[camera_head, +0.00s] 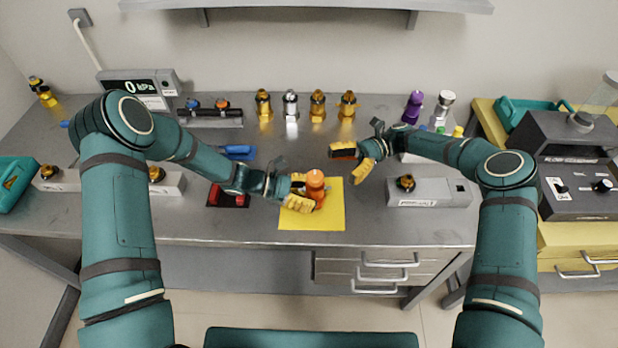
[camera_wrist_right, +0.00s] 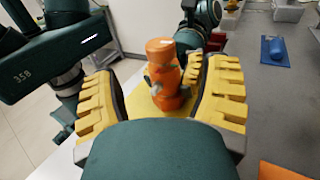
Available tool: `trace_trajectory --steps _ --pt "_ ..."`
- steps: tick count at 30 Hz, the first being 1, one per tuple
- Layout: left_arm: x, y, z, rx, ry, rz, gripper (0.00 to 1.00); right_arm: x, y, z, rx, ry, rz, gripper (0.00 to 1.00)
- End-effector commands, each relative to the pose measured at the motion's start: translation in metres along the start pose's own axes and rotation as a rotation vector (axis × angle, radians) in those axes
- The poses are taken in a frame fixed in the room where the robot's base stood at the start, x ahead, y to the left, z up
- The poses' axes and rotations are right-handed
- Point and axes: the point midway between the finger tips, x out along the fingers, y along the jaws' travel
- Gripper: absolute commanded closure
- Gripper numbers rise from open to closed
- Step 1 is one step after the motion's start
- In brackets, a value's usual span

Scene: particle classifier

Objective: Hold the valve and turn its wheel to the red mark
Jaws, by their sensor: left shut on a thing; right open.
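The orange valve (camera_head: 315,184) stands upright on the yellow mat (camera_head: 325,220) at the front middle of the bench. My left gripper (camera_head: 300,193) is shut on the valve's body from the left. My right gripper (camera_head: 354,160) is open and empty, to the right of and behind the valve, apart from it. In the right wrist view the orange valve (camera_wrist_right: 165,78) shows ahead, framed between the open yellow fingers, with its round top uncovered. The left gripper's fingers hide part of its side. I cannot make out a red mark.
Several brass, silver and purple fittings (camera_head: 290,105) stand along the back. A grey block (camera_head: 430,193) with a fitting lies to the right. A red and black piece (camera_head: 229,195) and a blue piece (camera_head: 238,152) lie left of the mat. The bench's front edge is close.

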Motion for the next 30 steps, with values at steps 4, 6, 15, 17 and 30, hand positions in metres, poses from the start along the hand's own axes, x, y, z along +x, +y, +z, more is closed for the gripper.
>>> trace_trajectory --steps 4,6,15,17,30 --pt "0.0 -0.001 -0.003 -0.002 0.006 -0.001 0.9 0.029 0.001 0.0 0.001 0.0 0.004 0.25" --pt "0.0 -0.001 -0.003 -0.002 0.006 -0.001 0.9 0.043 0.001 0.0 0.001 0.0 0.004 0.25" --pt "0.0 -0.001 -0.003 -0.002 0.006 -0.001 0.9 0.087 0.001 -0.001 0.002 0.001 0.002 0.25" --pt "0.0 -0.001 -0.003 -0.002 0.006 -0.001 0.9 0.091 0.001 -0.001 0.001 0.002 0.001 0.25" --pt "0.0 -0.001 -0.004 -0.003 0.006 -0.001 0.9 0.097 0.001 -0.001 0.001 0.003 0.001 0.38"
